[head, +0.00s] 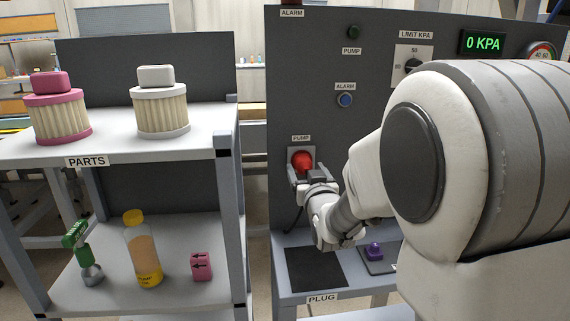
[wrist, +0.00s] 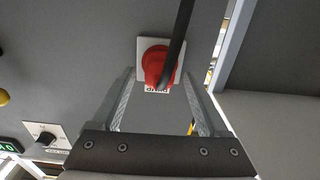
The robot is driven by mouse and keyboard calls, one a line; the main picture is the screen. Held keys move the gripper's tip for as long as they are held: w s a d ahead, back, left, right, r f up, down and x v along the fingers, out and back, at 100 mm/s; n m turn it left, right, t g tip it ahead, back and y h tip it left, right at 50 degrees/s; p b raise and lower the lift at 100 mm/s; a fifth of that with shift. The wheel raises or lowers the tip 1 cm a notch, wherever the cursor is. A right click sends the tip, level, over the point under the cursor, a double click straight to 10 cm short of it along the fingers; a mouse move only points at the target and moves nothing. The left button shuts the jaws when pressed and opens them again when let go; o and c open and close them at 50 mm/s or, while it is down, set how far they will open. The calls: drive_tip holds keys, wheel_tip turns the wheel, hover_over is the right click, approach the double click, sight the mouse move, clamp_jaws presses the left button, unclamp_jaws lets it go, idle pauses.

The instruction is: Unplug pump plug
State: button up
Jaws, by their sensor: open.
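The red pump plug (head: 302,160) sits in its socket under the PUMP label on the dark grey panel (head: 315,75). In the wrist view the plug (wrist: 153,64) is against a white socket plate (wrist: 144,44), with a black cable (wrist: 180,35) running from it. My gripper (head: 306,172) is at the plug in the head view, and its fingers hide part of the socket. In the wrist view my gripper (wrist: 160,85) is open, with one finger on each side of the plug and a gap on both sides. The black PLUG mat (head: 315,268) lies empty on the ledge below.
A purple object (head: 374,250) sits on the ledge right of the mat. The parts shelf (head: 110,142) at left holds a pink filter (head: 58,113) and a white filter (head: 161,110), with a bottle (head: 143,250) below. The pressure dial (head: 411,65) is on the upper panel.

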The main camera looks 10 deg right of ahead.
sight(304, 166)
drive_tip(key=shift+w+b, duration=0.35)
drive_tip(key=shift+w, duration=1.2)
drive_tip(key=shift+b, duration=0.75)
clamp_jaws()
idle(0.4)
drive_tip(key=shift+s+f, duration=0.1)
drive_tip(key=shift+s, duration=0.1)
drive_tip(key=shift+s+b, duration=0.9)
drive_tip(key=shift+s, duration=1.95)
